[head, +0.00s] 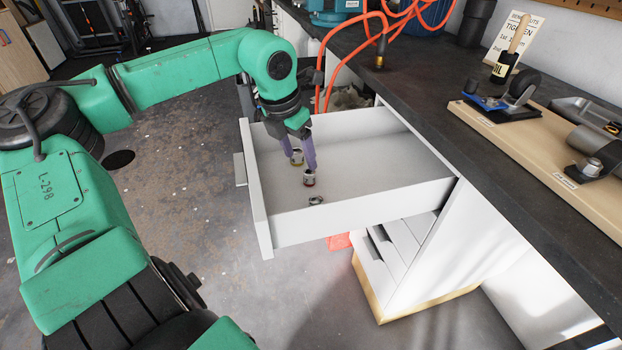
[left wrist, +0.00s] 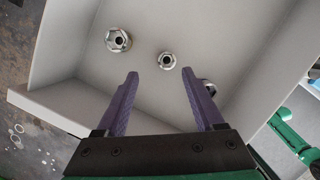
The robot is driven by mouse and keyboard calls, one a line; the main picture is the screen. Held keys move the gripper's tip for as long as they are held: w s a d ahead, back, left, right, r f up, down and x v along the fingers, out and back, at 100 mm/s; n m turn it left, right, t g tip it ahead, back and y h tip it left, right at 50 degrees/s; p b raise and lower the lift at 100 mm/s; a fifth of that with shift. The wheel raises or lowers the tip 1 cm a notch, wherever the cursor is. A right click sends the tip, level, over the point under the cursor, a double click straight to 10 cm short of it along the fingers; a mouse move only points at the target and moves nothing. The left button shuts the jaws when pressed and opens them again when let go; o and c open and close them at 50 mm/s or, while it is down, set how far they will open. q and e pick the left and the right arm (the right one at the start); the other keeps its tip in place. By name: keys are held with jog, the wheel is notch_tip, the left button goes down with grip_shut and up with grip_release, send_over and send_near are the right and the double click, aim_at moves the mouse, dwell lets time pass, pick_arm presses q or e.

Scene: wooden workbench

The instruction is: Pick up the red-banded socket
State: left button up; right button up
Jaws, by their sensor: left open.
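The drawer (head: 370,200) stands pulled out and holds several small metal sockets. The middle socket (head: 309,179) stands upright and seems to carry a reddish band near its base; it is likely the middle one in the left wrist view (left wrist: 166,60), where no band shows. A second socket (head: 297,157) with a yellowish band is by the fingers. A third, low dark-and-silver piece (head: 316,200) lies nearer the drawer's side wall. My left gripper (head: 299,163) is open and empty, pointing down into the drawer. In the left wrist view, its purple fingertips (left wrist: 160,74) lie just short of the middle socket.
The drawer's walls (head: 350,217) rise around the sockets. The dark bench top (head: 455,110) runs along the right, with a wooden board (head: 540,135) of tools and an oil bottle (head: 505,65). An orange hose (head: 335,75) hangs behind the drawer.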

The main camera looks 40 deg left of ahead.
aim_at(310, 172)
pick_arm(q)
jog(key=f, duration=0.1)
jog(key=d+f, duration=0.1)
jog(key=w+f, duration=0.1)
jog(key=shift+d, duration=0.25)
jog(key=x, duration=0.2)
jog(key=shift+w+a+f, duration=0.15)
jog(key=shift+a+f, duration=0.1)
jog(key=shift+f, duration=0.15)
jog(key=shift+w+f, duration=0.2)
jog(key=shift+f, duration=0.1)
jog(key=shift+d+r, duration=0.1)
jog(key=shift+d, duration=0.05)
pick_arm(e)
jog(key=shift+w+d, duration=0.15)
jog(key=shift+d, duration=1)
pick_arm(q)
jog(key=shift+s, duration=0.1)
grip_shut()
pick_arm(e)
jog(key=shift+a, duration=0.5)
